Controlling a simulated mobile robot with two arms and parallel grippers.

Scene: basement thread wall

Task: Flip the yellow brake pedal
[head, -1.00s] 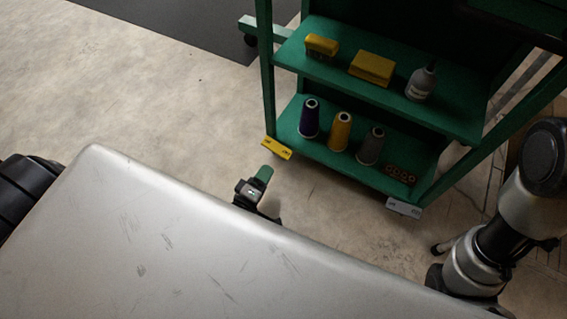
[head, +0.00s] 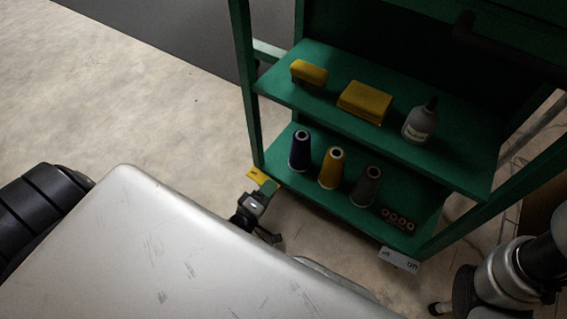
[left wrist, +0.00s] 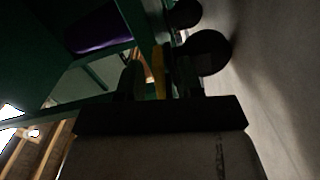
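The yellow brake pedal (head: 256,174) sticks out low at the front left leg of the green cart. My left gripper (head: 268,187), with a green fingertip, is right beside it and partly covers it. In the left wrist view the pedal (left wrist: 159,70) shows as a narrow yellow strip between the green finger and a dark shape on the other side. The left gripper looks open around it; contact cannot be made out in the dark. My right arm shows at the lower right of the head view, but its gripper cannot be made out.
The green cart's lower shelf (head: 330,201) holds thread cones and small rings. The upper shelf (head: 335,121) holds yellow boxes and a bottle (head: 420,121). A light pedal (head: 399,259) marked "on" is at the front right. Dark wheels (left wrist: 207,53) are close to the left gripper.

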